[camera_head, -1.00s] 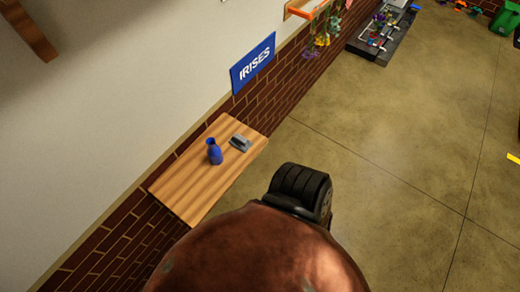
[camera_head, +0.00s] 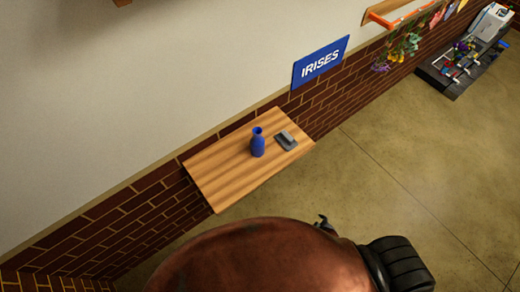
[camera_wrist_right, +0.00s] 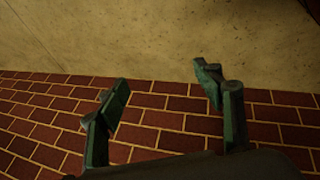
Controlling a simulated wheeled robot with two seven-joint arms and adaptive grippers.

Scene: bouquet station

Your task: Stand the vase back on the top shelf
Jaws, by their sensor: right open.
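A blue vase (camera_head: 258,143) stands upright on a wooden wall shelf (camera_head: 225,172) in the head view. My right gripper (camera_head: 322,222) shows only as a small dark fingertip beyond my copper-coloured arm, below and to the right of the shelf and apart from the vase. In the right wrist view my right gripper (camera_wrist_right: 168,85) is open, with its two dark green fingers spread and nothing between them. The vase does not show in the wrist view. My left gripper is not in view. I cannot tell whether another shelf is above this one.
A small grey object (camera_head: 286,140) lies on the shelf beside the vase. A blue IRISES sign (camera_head: 320,62) is on the wall above. Flowers hang from an orange rack (camera_head: 397,20) at upper right. A dark platform (camera_head: 455,75) stands on the floor beyond. The floor right of the shelf is open.

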